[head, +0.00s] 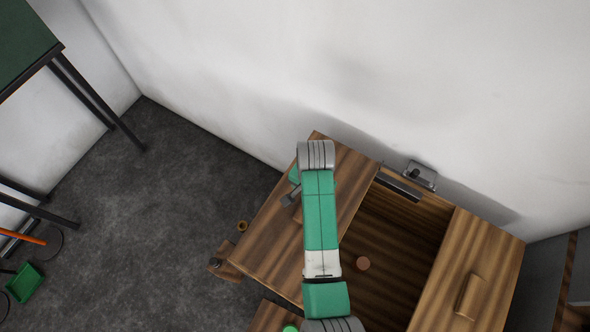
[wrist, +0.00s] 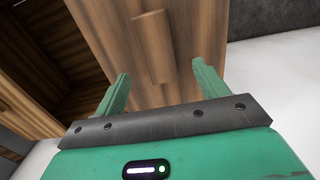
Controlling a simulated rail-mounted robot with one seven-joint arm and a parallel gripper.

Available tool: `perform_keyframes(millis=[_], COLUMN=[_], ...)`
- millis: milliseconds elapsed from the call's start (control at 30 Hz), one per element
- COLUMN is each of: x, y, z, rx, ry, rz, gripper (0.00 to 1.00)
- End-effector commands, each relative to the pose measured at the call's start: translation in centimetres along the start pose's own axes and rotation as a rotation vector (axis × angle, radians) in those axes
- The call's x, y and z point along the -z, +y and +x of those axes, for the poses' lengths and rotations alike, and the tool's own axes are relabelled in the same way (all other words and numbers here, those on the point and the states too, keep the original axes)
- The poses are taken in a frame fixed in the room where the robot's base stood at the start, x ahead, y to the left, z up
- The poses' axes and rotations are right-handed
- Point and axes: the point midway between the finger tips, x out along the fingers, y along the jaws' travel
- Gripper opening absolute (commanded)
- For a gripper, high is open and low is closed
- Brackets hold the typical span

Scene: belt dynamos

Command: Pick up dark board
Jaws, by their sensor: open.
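No loose board stands out clearly as the dark board. The darkest flat piece is a narrow dark strip (head: 398,187) at the back edge of the cabinet's opening, and I cannot tell whether it is the board. My gripper (wrist: 161,70) is open and empty. In the wrist view its two green fingers point at a brown wooden panel (wrist: 195,30) with a block-like wooden handle (wrist: 152,47) beyond and between them. The gap to the panel is unclear. In the head view my arm hides part of the left panel (head: 262,240), and the gripper is only partly visible.
The wooden cabinet has a dark opening (head: 400,235) and a right panel with a handle (head: 467,297). A metal fixture (head: 420,175) is by the wall. A green tray (head: 25,283) lies left; grey floor (head: 150,220) is mostly clear.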

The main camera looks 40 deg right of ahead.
Motion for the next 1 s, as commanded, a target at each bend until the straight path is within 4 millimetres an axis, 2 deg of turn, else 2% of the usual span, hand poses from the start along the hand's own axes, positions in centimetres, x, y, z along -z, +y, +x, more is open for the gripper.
perform_keyframes(millis=[67,233,367,633,900,1000], x=[0.0,0.0,0.0,-0.2,-0.2,-0.2], y=[0.0,-0.1,-0.2,-0.2,-0.2,-0.2], z=[0.1,2.2,2.7,7.1,7.5,7.5], rx=[0.001,0.002,0.003,0.003,0.005,0.005], ry=[0.002,0.004,0.004,0.005,0.007,0.007], rz=[-0.001,-0.003,-0.004,-0.005,-0.005,-0.005], gripper=[0.73,0.73,0.73,0.73,0.73,0.55])
